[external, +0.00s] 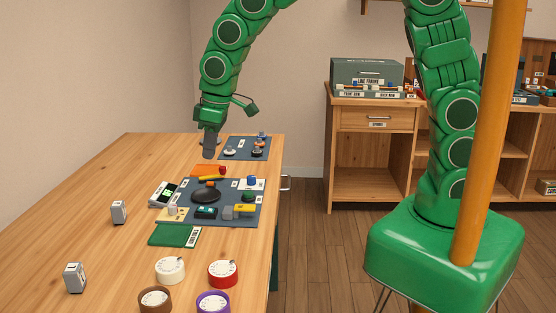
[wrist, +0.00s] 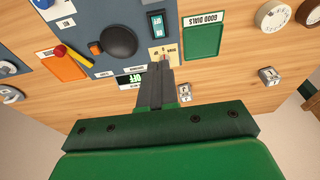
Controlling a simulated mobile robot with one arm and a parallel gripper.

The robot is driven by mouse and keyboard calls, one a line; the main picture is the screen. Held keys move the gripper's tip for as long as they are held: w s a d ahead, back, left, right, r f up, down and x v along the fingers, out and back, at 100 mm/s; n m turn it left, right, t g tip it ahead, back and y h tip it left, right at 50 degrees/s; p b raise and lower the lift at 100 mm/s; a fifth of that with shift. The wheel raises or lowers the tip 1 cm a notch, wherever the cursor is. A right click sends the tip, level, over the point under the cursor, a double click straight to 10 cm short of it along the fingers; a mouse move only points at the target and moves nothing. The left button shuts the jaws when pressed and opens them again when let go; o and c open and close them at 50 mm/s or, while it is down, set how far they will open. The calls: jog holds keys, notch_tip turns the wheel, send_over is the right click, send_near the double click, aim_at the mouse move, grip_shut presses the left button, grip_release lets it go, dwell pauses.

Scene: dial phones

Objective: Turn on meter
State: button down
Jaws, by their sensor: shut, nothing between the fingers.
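The meter (external: 164,193) is a small white box with a dark and green screen at the left edge of the blue-grey work mat. In the wrist view the meter (wrist: 128,80) shows a display reading "OFF", just left of my fingers, which may hide part of it. My gripper (external: 209,154) is shut and empty, pointing down above the table behind the meter in the external view. In the wrist view my gripper (wrist: 164,66) has its fingertips over or near a beige card; I cannot tell the height or any contact.
The mat (external: 232,213) holds a black round part (external: 206,192), a teal box (external: 206,212) and small pieces. An orange tray (external: 197,169) and a green tray (external: 168,236) flank it. Small grey boxes (external: 118,212) and several dials (external: 170,270) stand nearby. The table's left is mostly clear.

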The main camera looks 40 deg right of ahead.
jog(key=shift+f, duration=0.1)
send_near(201, 208)
jog(key=f, duration=0.5)
jog(key=shift+w+a, duration=0.25)
jog(key=shift+w, duration=0.05)
jog(key=shift+w+a+f, duration=0.1)
jog(key=shift+f, duration=0.75)
jog(key=shift+w+a, duration=0.1)
jog(key=shift+w, duration=0.05)
